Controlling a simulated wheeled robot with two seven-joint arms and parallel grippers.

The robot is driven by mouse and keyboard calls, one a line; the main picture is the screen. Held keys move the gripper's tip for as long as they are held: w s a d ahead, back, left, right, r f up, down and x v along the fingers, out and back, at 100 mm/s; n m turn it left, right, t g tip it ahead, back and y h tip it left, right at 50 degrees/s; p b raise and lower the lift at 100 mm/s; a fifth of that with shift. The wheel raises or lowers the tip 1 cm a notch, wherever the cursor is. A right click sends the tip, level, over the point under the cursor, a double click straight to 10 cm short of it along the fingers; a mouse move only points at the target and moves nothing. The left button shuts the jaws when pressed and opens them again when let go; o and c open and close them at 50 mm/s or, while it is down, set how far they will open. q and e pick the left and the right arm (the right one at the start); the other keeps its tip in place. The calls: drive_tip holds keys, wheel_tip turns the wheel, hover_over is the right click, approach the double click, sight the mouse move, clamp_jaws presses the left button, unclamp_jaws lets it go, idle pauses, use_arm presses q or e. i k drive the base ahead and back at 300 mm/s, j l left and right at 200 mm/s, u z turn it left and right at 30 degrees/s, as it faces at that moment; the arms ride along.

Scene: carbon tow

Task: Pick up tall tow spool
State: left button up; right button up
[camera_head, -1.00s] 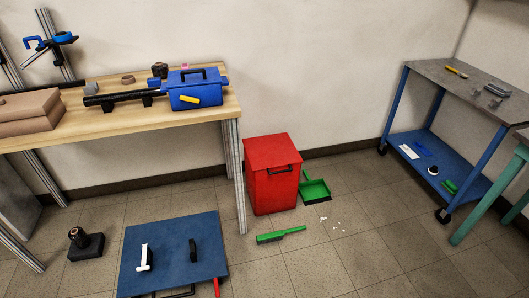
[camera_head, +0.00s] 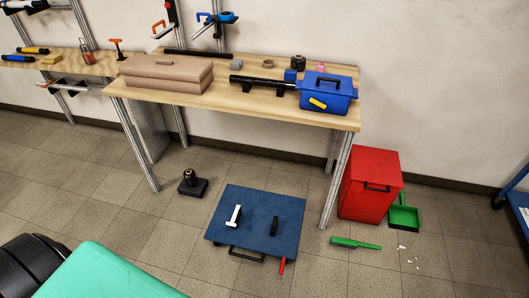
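A dark brown spool (camera_head: 298,62) stands upright at the back of the wooden workbench (camera_head: 220,97), behind the blue toolbox. It looks like the taller of two spool-like things there. A lower, tan ring-shaped roll (camera_head: 267,63) lies to its left. The toolbox and a small blue block hide no more than the lower part of the dark spool. Neither of my grippers shows in the view.
The blue toolbox (camera_head: 328,92) and a black tube (camera_head: 257,82) lie in front of the spools. Below are a blue floor panel (camera_head: 250,210), a red bin (camera_head: 370,185) and a green brush (camera_head: 355,243). A teal surface (camera_head: 110,275) fills the bottom left.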

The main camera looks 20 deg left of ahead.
sight(190, 176)
drive_tip(key=u, duration=0.9)
